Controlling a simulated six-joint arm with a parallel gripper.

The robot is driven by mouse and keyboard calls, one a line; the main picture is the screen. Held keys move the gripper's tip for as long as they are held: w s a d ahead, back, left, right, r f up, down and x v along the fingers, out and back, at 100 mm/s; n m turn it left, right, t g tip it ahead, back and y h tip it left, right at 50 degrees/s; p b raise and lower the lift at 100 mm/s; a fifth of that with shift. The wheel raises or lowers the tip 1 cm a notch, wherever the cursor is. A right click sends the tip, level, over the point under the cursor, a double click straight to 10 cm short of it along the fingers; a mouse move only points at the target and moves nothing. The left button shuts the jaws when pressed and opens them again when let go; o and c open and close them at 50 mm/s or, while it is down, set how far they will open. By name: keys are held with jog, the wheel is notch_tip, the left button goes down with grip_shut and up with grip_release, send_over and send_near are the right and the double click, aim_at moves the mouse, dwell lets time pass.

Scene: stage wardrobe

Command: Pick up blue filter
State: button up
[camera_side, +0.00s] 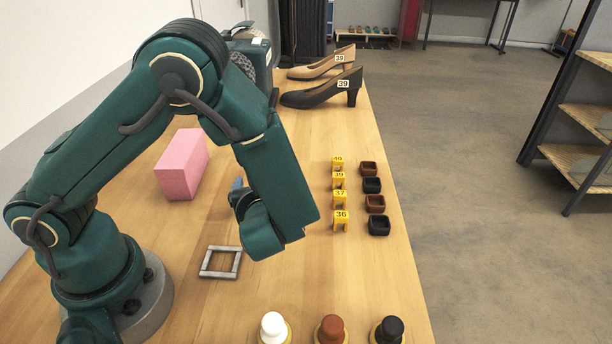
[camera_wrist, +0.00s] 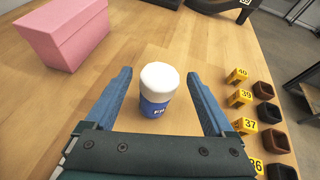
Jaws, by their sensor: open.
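In the wrist view, a short upright cylinder with a white top and a blue band with partly readable white lettering, the blue filter (camera_wrist: 158,92), stands on the wooden table. My gripper (camera_wrist: 158,75) is open, with one blue finger to the left of the filter and one to the right. Gaps show on both sides, so the fingers appear apart from it. In the side view my gripper (camera_side: 238,190) is mostly behind my own arm. The filter cannot be made out there.
A pink block (camera_side: 182,165) stands behind left. A grey square frame (camera_side: 221,262) lies in front. Yellow number markers (camera_side: 340,220) and small dark and brown trays (camera_side: 377,225) line the right edge. Two heeled shoes (camera_side: 325,90) stand at the back. White, brown and black knobs (camera_side: 331,329) stand at the front.

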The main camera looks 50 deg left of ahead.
jog(key=shift+s+d+f+m+t, duration=0.15)
jog(key=shift+s+d+f+m, duration=0.15)
jog(key=shift+f, duration=0.25)
jog(key=shift+s+d+f+m+t, duration=0.1)
jog(key=shift+d+f+m+t, duration=0.05)
jog(key=shift+f+m, duration=0.3)
jog(key=shift+x, duration=2.45)
grip_shut()
